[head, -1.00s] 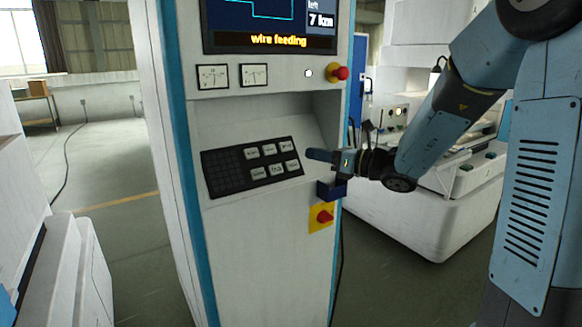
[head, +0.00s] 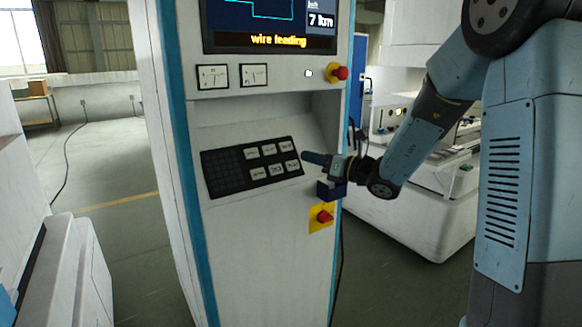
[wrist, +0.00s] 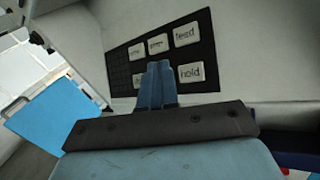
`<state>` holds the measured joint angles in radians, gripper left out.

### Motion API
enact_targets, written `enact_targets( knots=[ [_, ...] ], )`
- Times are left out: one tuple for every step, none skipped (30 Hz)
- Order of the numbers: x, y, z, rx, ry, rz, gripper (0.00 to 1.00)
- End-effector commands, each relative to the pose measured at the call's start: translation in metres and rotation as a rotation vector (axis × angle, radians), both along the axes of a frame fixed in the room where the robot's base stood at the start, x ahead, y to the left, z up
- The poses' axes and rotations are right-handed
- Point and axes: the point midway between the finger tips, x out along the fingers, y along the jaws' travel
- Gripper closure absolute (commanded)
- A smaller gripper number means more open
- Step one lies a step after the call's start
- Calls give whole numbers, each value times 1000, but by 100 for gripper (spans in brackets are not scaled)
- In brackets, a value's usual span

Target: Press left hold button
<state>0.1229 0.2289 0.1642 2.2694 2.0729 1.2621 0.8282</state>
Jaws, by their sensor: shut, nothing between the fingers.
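A black button panel (head: 225,182) with two rows of pale buttons sits on the sloped face of the white machine cabinet. In the wrist view the bottom right button (wrist: 191,73) reads "hold" and the one above it (wrist: 186,34) reads "feed". The bottom left button (wrist: 140,80) is partly covered by my fingers, and its label cannot be read. The bottom middle button is hidden behind them. My gripper (head: 306,156) is shut and empty, pointing left just off the panel's right end. In the wrist view its fingertips (wrist: 158,68) overlap the panel; contact is not visible.
A red knob (head: 340,73) juts from the cabinet's upper right edge. A red button on a yellow plate (head: 321,218) lies below my gripper. A dark blue block (head: 331,190) sticks out just under it. A screen (head: 270,25) is above. Open floor lies left.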

Motion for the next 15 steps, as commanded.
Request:
enact_targets(
  knots=[
    [4, 3, -4, 0, 2, 1, 100],
    [7, 5, -6, 0, 2, 1, 100],
    [10, 7, -9, 0, 2, 1, 100],
    [12, 9, -11, 0, 2, 1, 100],
    [14, 11, -13, 0, 2, 1, 100],
    [17, 12, -16, 0, 2, 1, 100],
    [19, 14, -17, 0, 2, 1, 100],
    [21, 15, -19, 0, 1, 1, 100],
    [23, 17, -21, 0, 1, 1, 100],
    [25, 18, -22, 0, 1, 1, 100],
    [26, 19, -23, 0, 1, 1, 100],
    [28, 20, -25, 0, 1, 1, 100],
    [29, 21, -26, -1, 0, 1, 100],
    [29, 21, -26, -1, 0, 1, 100],
    [30, 22, -27, 0, 0, 1, 100]
  ],
)
